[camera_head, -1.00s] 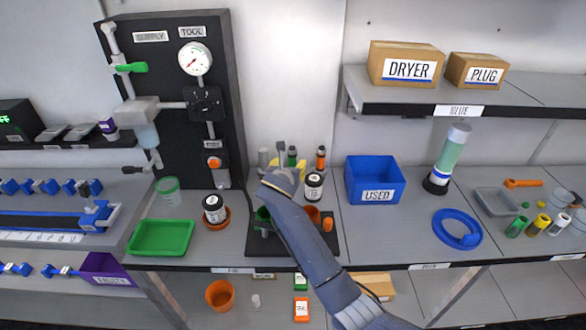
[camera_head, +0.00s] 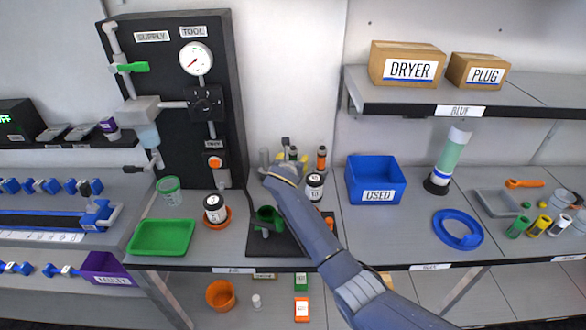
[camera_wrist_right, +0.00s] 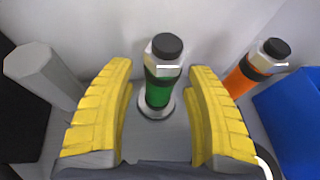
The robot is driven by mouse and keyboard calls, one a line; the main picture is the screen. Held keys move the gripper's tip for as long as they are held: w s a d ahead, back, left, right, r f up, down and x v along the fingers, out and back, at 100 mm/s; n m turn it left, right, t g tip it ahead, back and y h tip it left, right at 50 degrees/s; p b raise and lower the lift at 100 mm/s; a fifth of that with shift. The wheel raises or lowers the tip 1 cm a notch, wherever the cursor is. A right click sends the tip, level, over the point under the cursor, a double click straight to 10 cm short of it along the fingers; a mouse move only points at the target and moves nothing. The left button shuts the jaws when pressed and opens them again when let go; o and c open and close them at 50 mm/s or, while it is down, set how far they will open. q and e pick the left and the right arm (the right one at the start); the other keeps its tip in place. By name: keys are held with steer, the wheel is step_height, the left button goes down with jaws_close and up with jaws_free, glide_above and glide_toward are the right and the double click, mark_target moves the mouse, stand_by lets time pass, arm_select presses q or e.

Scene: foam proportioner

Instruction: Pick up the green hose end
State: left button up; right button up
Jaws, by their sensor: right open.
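The green hose end (camera_wrist_right: 160,90) stands upright in the right wrist view, with a black cap, a silver collar and a green body on a round base. In the head view its top (camera_head: 293,152) shows just beyond my right gripper (camera_head: 288,160). In the wrist view the yellow fingers of my right gripper (camera_wrist_right: 160,115) are spread apart, one on each side of the green hose end, with gaps on both sides. The gripper is open and holds nothing. My left gripper is in neither view.
An orange hose end (camera_wrist_right: 256,68) stands to the right and a grey post (camera_wrist_right: 42,72) to the left. A blue bin (camera_head: 376,181) is further right.

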steer(key=shift+c, duration=0.5)
jaws_close()
steer(key=shift+r, duration=0.1)
